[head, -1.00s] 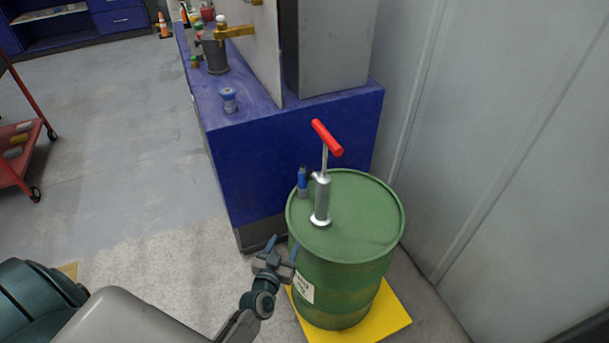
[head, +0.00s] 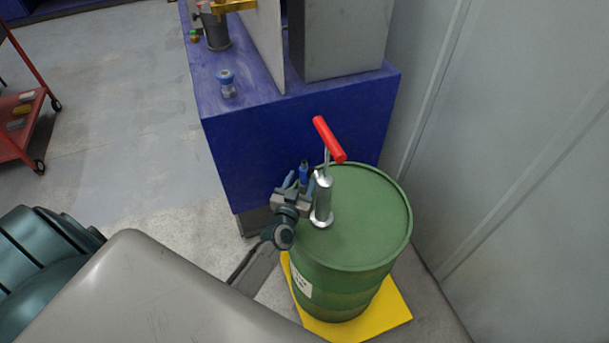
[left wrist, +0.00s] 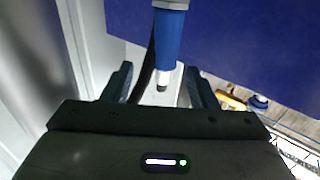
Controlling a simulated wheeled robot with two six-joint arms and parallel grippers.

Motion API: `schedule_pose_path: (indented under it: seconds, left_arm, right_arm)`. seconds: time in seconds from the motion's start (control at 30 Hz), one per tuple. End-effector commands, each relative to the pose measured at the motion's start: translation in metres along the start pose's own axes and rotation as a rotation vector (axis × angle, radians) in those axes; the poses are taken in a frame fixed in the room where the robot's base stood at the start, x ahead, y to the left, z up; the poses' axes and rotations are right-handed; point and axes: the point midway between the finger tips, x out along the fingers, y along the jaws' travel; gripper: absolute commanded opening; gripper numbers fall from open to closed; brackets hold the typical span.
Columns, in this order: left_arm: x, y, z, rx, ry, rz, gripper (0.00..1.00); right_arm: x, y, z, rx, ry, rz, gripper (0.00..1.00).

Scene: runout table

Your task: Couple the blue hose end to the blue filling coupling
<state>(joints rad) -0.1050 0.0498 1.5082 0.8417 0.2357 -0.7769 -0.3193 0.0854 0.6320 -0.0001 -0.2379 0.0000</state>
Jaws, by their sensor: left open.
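The blue hose end (head: 303,172) stands upright beside the pump (head: 323,198) on the green drum (head: 365,215). In the left wrist view the blue hose end (left wrist: 168,42) hangs in from the top, its pale tip between the finger lines. My left gripper (head: 298,184) is open, its fingers around or just short of the hose end; I cannot tell whether they touch it. It also shows in the left wrist view (left wrist: 158,82). The blue filling coupling (head: 226,83) stands on the blue machine base (head: 290,130), up and left of my gripper. My right gripper is out of view.
The pump's red T-handle (head: 329,139) rises close to my left gripper. The drum stands on a yellow platform (head: 392,308) by a grey wall (head: 500,150). A grey panel stands behind the coupling. A red cart (head: 22,120) is at the far left; open floor lies between.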

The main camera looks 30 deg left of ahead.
Motion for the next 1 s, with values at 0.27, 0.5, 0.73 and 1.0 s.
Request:
schedule_pose_path:
  seconds: [0.27,0.5,0.73,1.0]
  left_arm:
    - [0.040,-0.005,0.001,0.002,0.002,0.000,0.53]
    - [0.050,-0.005,0.002,0.001,0.000,0.001,0.53]
    - [0.050,-0.005,0.001,0.001,0.000,0.001,0.31]
    - [0.050,-0.005,0.001,0.000,0.002,0.000,0.00]
  right_arm:
    - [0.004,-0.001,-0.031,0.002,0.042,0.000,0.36]
    - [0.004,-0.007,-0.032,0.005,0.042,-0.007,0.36]
    - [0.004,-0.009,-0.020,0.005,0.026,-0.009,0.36]
    - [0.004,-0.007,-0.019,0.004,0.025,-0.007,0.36]
